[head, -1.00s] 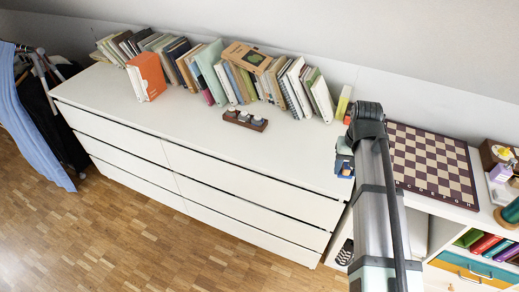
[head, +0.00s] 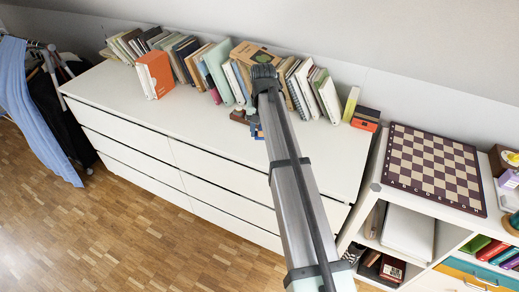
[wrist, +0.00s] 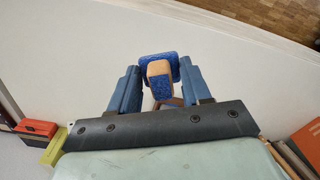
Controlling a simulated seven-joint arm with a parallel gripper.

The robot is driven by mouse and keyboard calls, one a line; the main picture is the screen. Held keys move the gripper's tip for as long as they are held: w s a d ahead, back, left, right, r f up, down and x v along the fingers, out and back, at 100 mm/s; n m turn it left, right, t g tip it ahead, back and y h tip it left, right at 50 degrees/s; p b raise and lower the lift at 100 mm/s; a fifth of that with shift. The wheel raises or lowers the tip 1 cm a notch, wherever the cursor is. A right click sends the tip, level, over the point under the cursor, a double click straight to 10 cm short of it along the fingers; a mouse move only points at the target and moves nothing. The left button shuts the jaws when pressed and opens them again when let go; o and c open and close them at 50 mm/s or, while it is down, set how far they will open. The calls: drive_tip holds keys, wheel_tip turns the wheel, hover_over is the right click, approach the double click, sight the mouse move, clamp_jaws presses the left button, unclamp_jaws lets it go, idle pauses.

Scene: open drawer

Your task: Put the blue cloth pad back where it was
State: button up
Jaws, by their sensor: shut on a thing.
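My gripper (wrist: 158,88) has two blue fingers and is shut on the blue cloth pad (wrist: 172,60). The pad shows between and just beyond the fingertips in the wrist view, with a tan block-like part with a blue face on its near side. In the head view my gripper (head: 257,131) is small and mostly hidden behind my arm, over the white dresser top (head: 190,125). The pad cannot be made out clearly there. The wrist view shows the white dresser top under the pad; whether they touch I cannot tell.
A small dark wooden holder (head: 238,117) is partly hidden beside my gripper. A row of books (head: 215,68) stands along the wall, with an orange book (head: 154,75) in front. An orange and dark box (head: 366,119) and a chessboard (head: 432,167) are to the right. The dresser's left top is clear.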

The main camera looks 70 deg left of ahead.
sight(259, 149)
drive_tip(key=shift+w+a+f+m, duration=0.1)
drive_tip(key=shift+a+f+m, duration=0.6)
drive_tip(key=shift+f, duration=0.9)
drive_tip(key=shift+w+a+f+m, duration=0.1)
drive_tip(key=shift+a+f+m, duration=0.65)
drive_tip(key=shift+f, duration=0.85)
drive_tip(key=shift+w+a+f+m, duration=0.1)
drive_tip(key=shift+a+f+m, duration=0.3)
drive_tip(key=shift+f+m, duration=0.9)
drive_tip(key=shift+f+n, duration=0.35)
drive_tip(key=shift+f, duration=0.05)
drive_tip(key=o, duration=1)
drive_tip(key=shift+r, duration=0.15)
wheel_tip(259, 149, up, 12)
drive_tip(key=shift+d, duration=0.1)
